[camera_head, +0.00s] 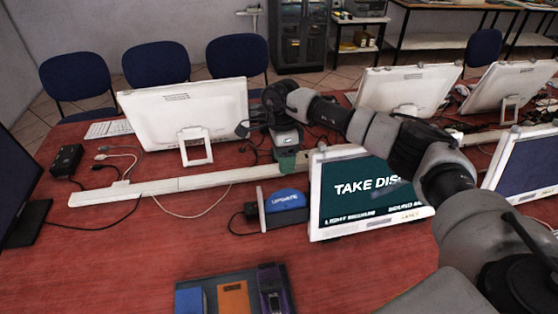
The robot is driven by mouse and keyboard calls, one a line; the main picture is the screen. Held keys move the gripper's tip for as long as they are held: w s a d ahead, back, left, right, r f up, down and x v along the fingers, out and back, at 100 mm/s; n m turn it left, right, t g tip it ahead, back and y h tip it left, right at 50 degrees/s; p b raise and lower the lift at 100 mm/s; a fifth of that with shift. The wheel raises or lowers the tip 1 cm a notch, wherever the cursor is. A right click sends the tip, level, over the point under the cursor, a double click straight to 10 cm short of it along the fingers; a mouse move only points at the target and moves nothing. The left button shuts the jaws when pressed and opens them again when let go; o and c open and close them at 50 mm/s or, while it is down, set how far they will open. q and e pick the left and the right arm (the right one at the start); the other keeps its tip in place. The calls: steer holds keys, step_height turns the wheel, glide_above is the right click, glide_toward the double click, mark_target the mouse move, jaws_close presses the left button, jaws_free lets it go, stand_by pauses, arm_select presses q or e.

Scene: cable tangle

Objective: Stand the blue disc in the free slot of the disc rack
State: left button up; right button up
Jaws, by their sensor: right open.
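A blue disc (287,197) with white lettering stands on edge in a dark rack (287,217) on the red table, left of the lit monitor. Only its rounded upper part shows; its lower part is hidden by the rack. A thin pale upright plate (262,210) stands at the rack's left side. My right gripper (288,152) is open, behind and above the disc and apart from it. Its fingertips are small and hard to make out. My left gripper is not in view.
The lit monitor (345,175) stands close right of the disc, under my right arm. A dark tray (253,272) with blue, orange and purple items lies at the front. A white cable duct (180,184) crosses the table. The front left tabletop is clear.

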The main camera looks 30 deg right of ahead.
mark_target(285, 189)
steer(key=b+x, duration=0.5)
steer(key=x, duration=0.5)
steer(key=shift+w+f, duration=0.1)
stand_by(0.3)
jaws_close()
steer(key=p+v, duration=0.5)
steer(key=v, duration=0.8)
stand_by(0.9)
